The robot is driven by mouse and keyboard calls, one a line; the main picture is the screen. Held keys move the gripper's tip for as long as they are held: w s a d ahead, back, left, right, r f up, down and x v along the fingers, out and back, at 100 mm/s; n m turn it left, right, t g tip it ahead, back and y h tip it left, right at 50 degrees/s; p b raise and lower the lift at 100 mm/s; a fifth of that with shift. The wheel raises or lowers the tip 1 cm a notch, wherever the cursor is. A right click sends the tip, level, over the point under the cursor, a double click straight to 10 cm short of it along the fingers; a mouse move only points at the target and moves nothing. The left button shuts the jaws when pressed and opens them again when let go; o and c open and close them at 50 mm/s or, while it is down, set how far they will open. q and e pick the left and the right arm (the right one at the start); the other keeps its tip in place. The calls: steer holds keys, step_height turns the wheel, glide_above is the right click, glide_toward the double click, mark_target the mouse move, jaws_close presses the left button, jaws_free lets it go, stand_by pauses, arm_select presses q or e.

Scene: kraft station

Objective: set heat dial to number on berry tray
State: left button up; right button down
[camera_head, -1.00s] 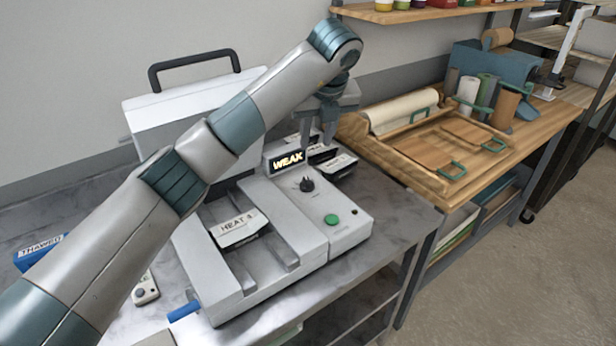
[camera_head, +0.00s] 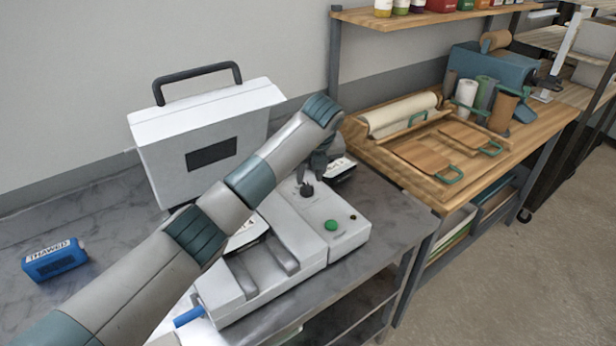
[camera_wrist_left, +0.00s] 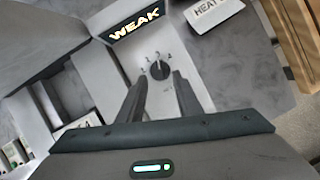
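The heat dial (camera_head: 307,189) is a small black knob on the white machine (camera_head: 350,236). In the left wrist view the dial (camera_wrist_left: 160,70) has small numbers around it; its exact setting is too small to read surely. My left gripper (camera_head: 309,177) is above the dial. In the left wrist view my left gripper (camera_wrist_left: 160,78) is open, with the dial between and just beyond its fingertips. A tray (camera_head: 247,233) with a label lies in the machine, mostly hidden by my arm. Another tray's label (camera_wrist_left: 212,12) starts with HEAT, its number unclear. I cannot tell which tray holds berries. My right gripper is not in view.
A green button (camera_head: 330,225) sits in front of the dial. A blue THAWED block (camera_head: 55,260) lies at left on the grey table. A wooden bench (camera_head: 405,183) with boards stands at right.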

mark_target(307, 186)
arm_select(q)
steer(key=shift+p+x, duration=0.5)
steer(key=shift+x, duration=1.6)
jaws_close()
